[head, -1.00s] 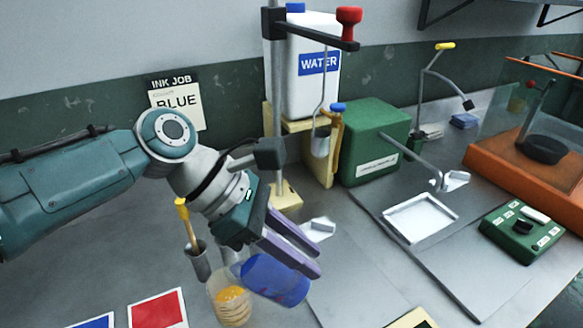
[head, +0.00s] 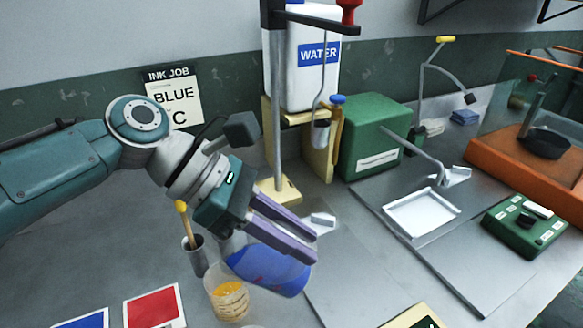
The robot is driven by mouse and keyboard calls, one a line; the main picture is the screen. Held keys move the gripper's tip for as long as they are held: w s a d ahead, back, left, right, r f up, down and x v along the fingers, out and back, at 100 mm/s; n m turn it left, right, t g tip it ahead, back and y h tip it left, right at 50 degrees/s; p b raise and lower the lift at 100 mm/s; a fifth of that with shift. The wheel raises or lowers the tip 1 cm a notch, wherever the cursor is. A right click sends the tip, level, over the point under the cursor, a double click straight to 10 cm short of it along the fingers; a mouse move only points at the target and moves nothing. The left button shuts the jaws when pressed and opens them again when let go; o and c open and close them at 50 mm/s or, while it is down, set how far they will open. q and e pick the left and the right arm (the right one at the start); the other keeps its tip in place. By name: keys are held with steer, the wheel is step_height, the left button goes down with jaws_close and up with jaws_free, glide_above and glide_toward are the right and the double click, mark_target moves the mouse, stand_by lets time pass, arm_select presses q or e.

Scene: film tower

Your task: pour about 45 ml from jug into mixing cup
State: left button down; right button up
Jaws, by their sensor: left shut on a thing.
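My left gripper (head: 285,232) comes in from the left and is shut on the jug (head: 268,272), a see-through vessel showing blue. The jug is tipped well over, with its left end beside and above a clear cup (head: 228,299). The cup, seemingly the mixing cup, stands upright on the bench and shows yellow-orange inside. I cannot make out a stream between them, nor the liquid levels. My right gripper is out of view.
A grey holder (head: 196,258) with a yellow-tipped tool stands just behind the cup. Red (head: 154,306) and blue (head: 84,320) cards lie at front left. A white WATER container (head: 314,80), stand post (head: 277,135) and green box (head: 372,135) stand behind. A white tray (head: 421,212) lies right.

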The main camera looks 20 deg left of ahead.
arm_select(q)
steer(key=shift+a+r+h+b, duration=0.2)
steer(key=shift+r+h+b, duration=0.25)
steer(key=shift+b, duration=0.35)
steer(key=shift+a+f+h+b, duration=0.1)
steer(key=shift+h+b, duration=0.15)
steer(key=shift+b, duration=0.2)
steer(key=shift+s, duration=0.1)
steer(key=shift+s+a+t+h+b, duration=0.1)
steer(key=shift+a+t+h+b, duration=0.3)
steer(key=shift+b, duration=1.3)
stand_by(0.4)
